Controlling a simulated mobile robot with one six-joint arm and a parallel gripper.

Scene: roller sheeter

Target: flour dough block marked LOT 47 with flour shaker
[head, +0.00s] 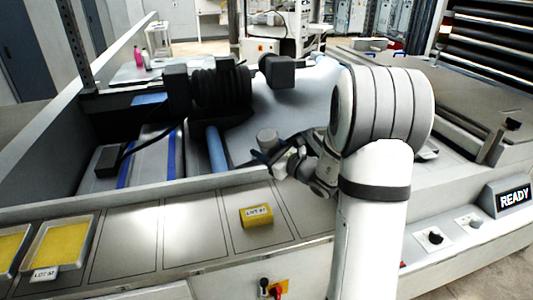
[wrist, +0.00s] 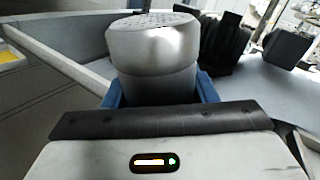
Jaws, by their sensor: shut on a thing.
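The yellow dough block (head: 257,216) lies on a steel panel of the front counter in the head view. Its white label looks like LOT 47, though the print is small. The flour shaker (head: 267,138) is a grey metal cylinder. In the wrist view the shaker (wrist: 153,50) stands about upright, with its perforated top up. My gripper (head: 272,156) is shut on the shaker, with blue fingers on both sides of it in the wrist view. It holds the shaker behind and above the block, over the machine's inner edge, not over the block.
A tray (head: 65,241) of yellow dough with a LOT label stands at the left end of the counter, beside another tray. Black rollers (head: 222,88) and a blue bar (head: 215,149) lie behind the counter. Steel panels around the block are clear. A READY display (head: 514,197) is at right.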

